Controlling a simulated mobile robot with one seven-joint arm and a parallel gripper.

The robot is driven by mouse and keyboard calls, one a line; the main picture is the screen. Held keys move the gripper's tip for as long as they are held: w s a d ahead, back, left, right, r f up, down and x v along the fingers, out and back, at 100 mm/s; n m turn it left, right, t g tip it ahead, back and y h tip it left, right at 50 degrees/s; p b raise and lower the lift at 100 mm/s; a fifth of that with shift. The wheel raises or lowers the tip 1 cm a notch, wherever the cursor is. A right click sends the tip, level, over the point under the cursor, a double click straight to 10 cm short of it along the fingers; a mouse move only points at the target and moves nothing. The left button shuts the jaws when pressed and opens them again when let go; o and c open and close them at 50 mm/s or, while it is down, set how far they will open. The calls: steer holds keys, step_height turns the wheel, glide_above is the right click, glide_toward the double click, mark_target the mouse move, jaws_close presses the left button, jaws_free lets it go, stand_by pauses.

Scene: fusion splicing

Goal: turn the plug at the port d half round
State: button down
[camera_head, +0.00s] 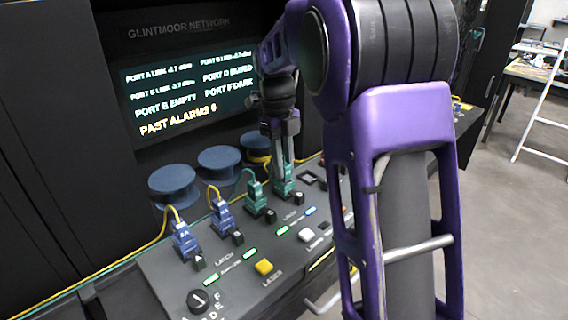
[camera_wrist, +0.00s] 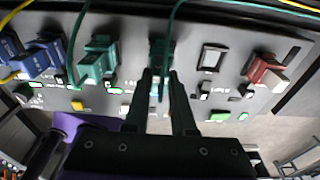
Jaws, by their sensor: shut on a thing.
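The green plug at port D (camera_head: 283,187) stands in the sloped panel, fourth in the row from the left. In the wrist view the same green plug (camera_wrist: 161,48) is at the top middle, with a green cable running up from it. My gripper (camera_head: 284,160) comes down on it from above. In the wrist view my gripper's (camera_wrist: 160,76) two dark fingers are close together, shut on this plug. The fingers hide part of the plug, and how far it is turned is hard to tell.
Another green plug (camera_head: 254,190) stands just left, then two blue plugs (camera_head: 222,214) with yellow cables. Right of port D are an empty port (camera_wrist: 212,58) and a red plug (camera_wrist: 265,72). A screen (camera_head: 185,90) lists port states; port E reads empty, port F dark.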

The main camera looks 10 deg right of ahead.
steer(key=shift+f, duration=0.4)
steer(key=c, duration=0.7)
jaws_free()
steer(key=shift+o, duration=0.2)
